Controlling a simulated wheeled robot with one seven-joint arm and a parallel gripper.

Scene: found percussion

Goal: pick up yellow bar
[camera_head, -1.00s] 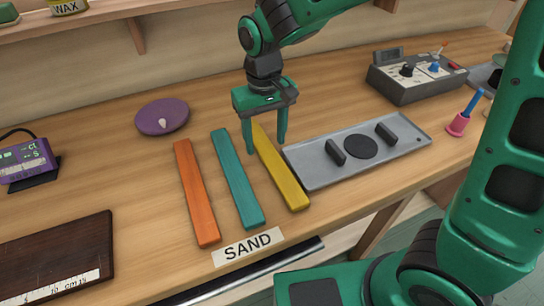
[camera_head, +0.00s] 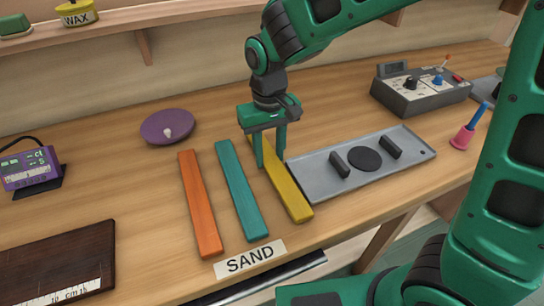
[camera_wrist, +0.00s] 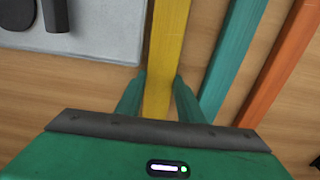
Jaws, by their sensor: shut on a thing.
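The yellow bar (camera_head: 288,190) lies on the wooden bench, right of a teal bar (camera_head: 241,190) and left of a grey metal plate. My gripper (camera_head: 270,164) is over the far part of the yellow bar, pointing down, with its fingers astride it. In the wrist view the yellow bar (camera_wrist: 168,45) runs between the two green fingertips (camera_wrist: 159,82), which are shut on its sides. The bar appears to rest on the bench; I cannot tell of any gap beneath it. Its far end is partly hidden by my gripper.
An orange bar (camera_head: 200,205) lies left of the teal one. The grey plate (camera_head: 318,182) with black fittings is close on the right. A SAND label (camera_head: 250,258) is at the front edge. A purple disc (camera_head: 158,128) lies behind. A grey control box (camera_head: 420,95) stands at right.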

